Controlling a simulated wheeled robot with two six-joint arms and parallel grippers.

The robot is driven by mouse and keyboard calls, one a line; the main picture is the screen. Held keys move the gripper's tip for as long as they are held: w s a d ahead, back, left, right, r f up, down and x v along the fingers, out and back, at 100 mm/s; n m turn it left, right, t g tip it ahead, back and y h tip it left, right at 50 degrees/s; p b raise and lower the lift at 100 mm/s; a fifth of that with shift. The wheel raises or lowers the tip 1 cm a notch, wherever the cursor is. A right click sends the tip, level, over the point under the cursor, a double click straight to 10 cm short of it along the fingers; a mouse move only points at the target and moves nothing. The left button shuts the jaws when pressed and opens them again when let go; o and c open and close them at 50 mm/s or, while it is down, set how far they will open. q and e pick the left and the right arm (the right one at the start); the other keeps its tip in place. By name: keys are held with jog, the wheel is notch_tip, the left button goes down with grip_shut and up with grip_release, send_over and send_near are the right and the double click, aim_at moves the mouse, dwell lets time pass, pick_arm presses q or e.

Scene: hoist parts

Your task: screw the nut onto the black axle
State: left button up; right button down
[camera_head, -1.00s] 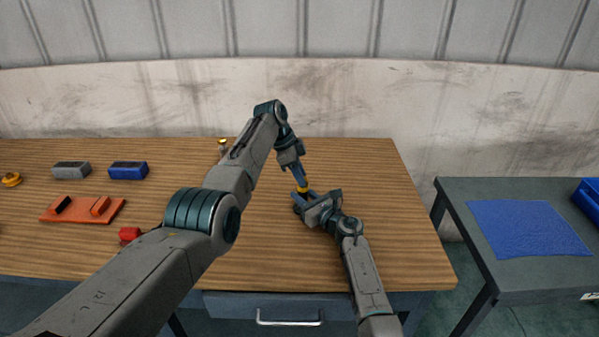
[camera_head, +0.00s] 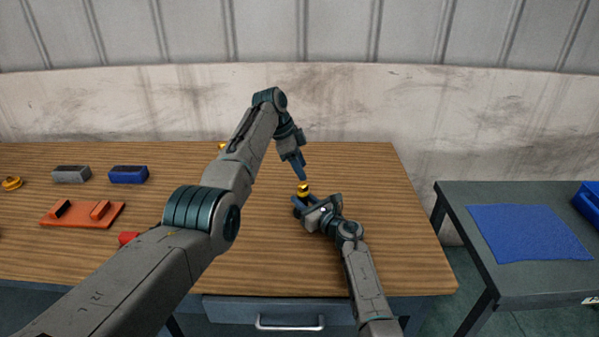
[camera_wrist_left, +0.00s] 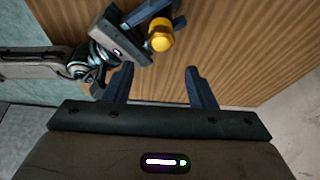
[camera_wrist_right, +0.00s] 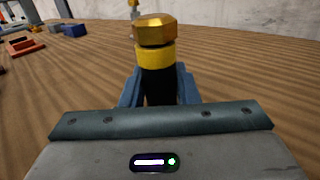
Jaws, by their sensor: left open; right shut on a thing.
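My right gripper (camera_head: 303,205) is shut on the black axle (camera_wrist_right: 158,88), which stands upright between its fingers. Around the axle's upper part is a yellow band (camera_wrist_right: 155,57). A gold six-sided nut (camera_wrist_right: 154,28) sits on the top end, with a thin dark gap between it and the band. The nut also shows in the head view (camera_head: 303,186) and in the left wrist view (camera_wrist_left: 160,38). My left gripper (camera_head: 300,170) is open and empty just above the nut, apart from it. How far the nut is threaded on cannot be told.
On the wooden table's left lie an orange tray (camera_head: 82,214), a grey block (camera_head: 71,174), a blue block (camera_head: 128,174) and a yellow part (camera_head: 12,183). A red part (camera_head: 128,238) is partly behind my left arm. The table's right side is clear. A side table with a blue mat (camera_head: 528,232) stands right.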

pick_arm(q)
jog(key=shift+o, duration=0.4)
jog(key=o, duration=0.5)
jog(key=v, duration=1.2)
pick_arm(e)
jog(key=c, duration=1)
grip_release()
jog(key=shift+c, duration=0.2)
